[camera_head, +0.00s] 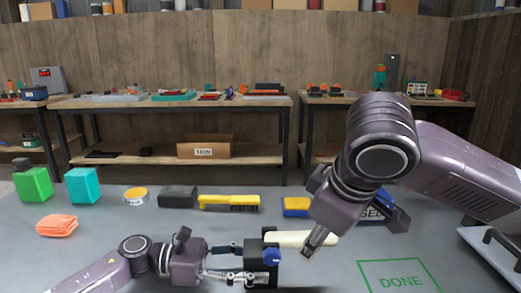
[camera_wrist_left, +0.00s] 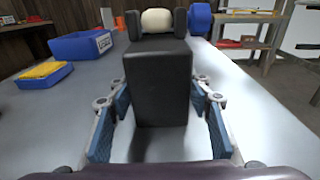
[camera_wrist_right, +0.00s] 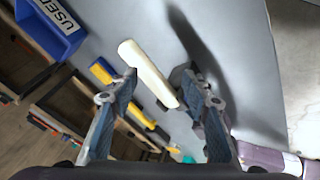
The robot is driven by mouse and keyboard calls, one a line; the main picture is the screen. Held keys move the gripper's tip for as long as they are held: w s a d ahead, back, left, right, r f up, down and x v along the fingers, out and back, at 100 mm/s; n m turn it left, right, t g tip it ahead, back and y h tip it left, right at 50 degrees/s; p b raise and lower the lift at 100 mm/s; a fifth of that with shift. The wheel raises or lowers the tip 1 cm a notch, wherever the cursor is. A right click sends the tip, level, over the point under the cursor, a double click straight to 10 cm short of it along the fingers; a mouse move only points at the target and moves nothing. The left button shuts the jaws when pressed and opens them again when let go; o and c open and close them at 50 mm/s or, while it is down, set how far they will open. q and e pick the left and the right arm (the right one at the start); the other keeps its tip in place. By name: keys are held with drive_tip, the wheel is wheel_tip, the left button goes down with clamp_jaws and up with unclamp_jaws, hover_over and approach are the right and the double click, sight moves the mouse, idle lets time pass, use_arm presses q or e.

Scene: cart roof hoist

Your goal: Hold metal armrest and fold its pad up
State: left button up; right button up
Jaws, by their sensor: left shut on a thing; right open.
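The armrest stands at the front of the table: a dark upright body (camera_head: 268,244) with a blue knob (camera_head: 271,256) and a cream pad (camera_head: 300,238) lying roughly level, pointing right. My left gripper (camera_head: 252,263) is shut on the dark body, which fills the space between its fingers in the left wrist view (camera_wrist_left: 162,85). The pad's rounded end (camera_wrist_left: 157,20) and the knob (camera_wrist_left: 200,18) show beyond it. My right gripper (camera_head: 318,242) is open, pointing down by the pad's free end. In the right wrist view the pad (camera_wrist_right: 148,70) shows between and beyond the open fingers; contact is unclear.
A blue bin (camera_head: 385,212) stands behind my right arm. A green DONE square (camera_head: 398,277) is clear at right.

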drive_tip(key=shift+w+d+r+n+g+y, duration=0.6)
drive_tip(key=shift+w+d+r+n+y, duration=0.7)
drive_tip(key=shift+d+n, duration=1.85)
drive_tip(key=shift+n, duration=0.35)
drive_tip(key=shift+a+x, duration=0.1)
drive_tip(key=shift+x, duration=1.9)
drive_tip(key=shift+a+x, duration=0.15)
drive_tip(key=shift+x, duration=1.85)
drive_tip(key=shift+c, duration=0.2)
drive_tip(key=shift+r, duration=0.1)
drive_tip(key=c, duration=0.5)
drive_tip(key=shift+r, duration=0.15)
drive_tip(key=shift+r, duration=0.8)
drive_tip(key=shift+a+r, duration=0.1)
drive_tip(key=shift+r, duration=0.05)
